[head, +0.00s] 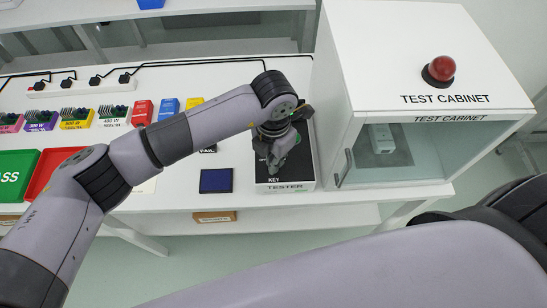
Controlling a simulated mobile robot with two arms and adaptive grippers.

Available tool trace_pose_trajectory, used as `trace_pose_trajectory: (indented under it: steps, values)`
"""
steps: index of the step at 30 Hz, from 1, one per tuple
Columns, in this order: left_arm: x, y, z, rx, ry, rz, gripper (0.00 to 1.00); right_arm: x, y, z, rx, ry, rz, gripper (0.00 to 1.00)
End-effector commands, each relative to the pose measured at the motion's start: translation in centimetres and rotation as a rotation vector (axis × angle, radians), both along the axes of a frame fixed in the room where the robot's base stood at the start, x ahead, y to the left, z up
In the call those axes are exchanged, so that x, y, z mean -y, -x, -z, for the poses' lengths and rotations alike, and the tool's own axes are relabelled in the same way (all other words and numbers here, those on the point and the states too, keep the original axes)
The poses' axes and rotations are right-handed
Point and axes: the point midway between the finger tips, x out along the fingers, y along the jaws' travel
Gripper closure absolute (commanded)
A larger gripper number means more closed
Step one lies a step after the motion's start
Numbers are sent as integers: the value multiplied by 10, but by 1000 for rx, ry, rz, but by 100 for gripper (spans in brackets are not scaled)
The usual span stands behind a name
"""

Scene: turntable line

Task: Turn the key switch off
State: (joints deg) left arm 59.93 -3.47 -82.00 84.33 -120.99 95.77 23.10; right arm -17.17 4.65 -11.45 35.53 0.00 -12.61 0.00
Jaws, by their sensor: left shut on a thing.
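The tester (303,165) is a box with a black top, a white front and the labels KEY and TESTER, on the white bench left of the test cabinet. My left arm reaches over the bench from the left. My left gripper (272,166) points down over the tester's top, just above the KEY label. It is shut on the key of the key switch. The gripper hides the key and switch, so I cannot see which way the key is turned. My right gripper is out of view; a grey link of mine crosses the lower right.
The white test cabinet (375,60), with a red beacon (441,69) and glass front, stands close right of the tester. A dark blue panel (216,181) lies left of it. Several coloured modules, a green PASS tray (16,172) and a red tray (45,168) fill the bench's left.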

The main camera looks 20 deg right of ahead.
Motion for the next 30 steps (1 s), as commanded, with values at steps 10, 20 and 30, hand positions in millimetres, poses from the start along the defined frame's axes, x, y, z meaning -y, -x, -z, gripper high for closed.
trace_pose_trajectory:
  steps: [10, 20, 30]
  values:
    - [0, 0, 0, 1, 0, 0, 100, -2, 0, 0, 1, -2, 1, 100]
    - [0, -1, 2, 2, 0, -58, 100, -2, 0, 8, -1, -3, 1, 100]
    - [0, -1, 4, 3, 2, -307, 100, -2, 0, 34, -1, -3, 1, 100]
